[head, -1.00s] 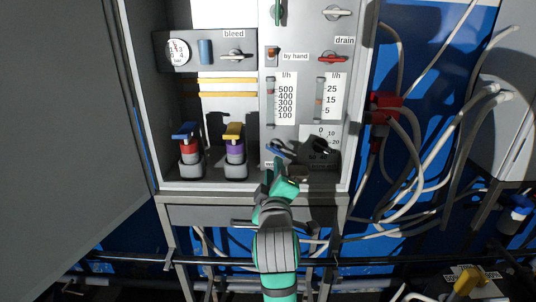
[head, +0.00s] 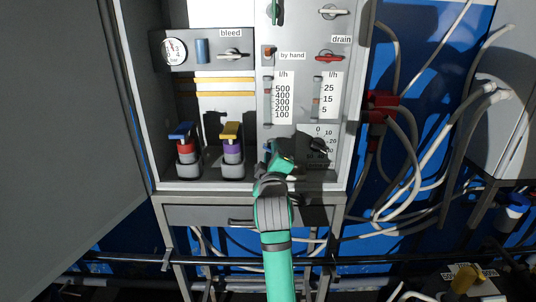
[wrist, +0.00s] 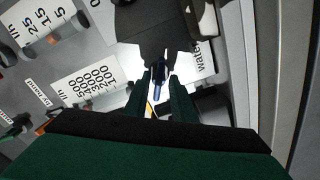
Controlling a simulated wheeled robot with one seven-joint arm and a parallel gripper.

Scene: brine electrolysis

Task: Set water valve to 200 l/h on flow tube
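The water valve's blue handle (wrist: 160,82) shows in the wrist view beside a label reading "water" (wrist: 201,52). My gripper (wrist: 160,88) has its two green fingers on either side of this handle, with a narrow gap showing between them. I cannot tell whether they touch it. In the head view, my gripper (head: 280,156) covers most of the valve at the bottom of the panel. The flow tube's scale (head: 283,103), marked 100 to 500 l/h, stands above the gripper; it also shows in the wrist view (wrist: 92,80). The float's reading is too small to tell.
A second scale (head: 328,97), marked 5 to 25 l/h, is to the right. A black dial (head: 317,146) sits close right of my gripper. Red (head: 187,147) and purple (head: 232,152) capped fittings stand to the left. A red drain valve (head: 331,57) is higher up.

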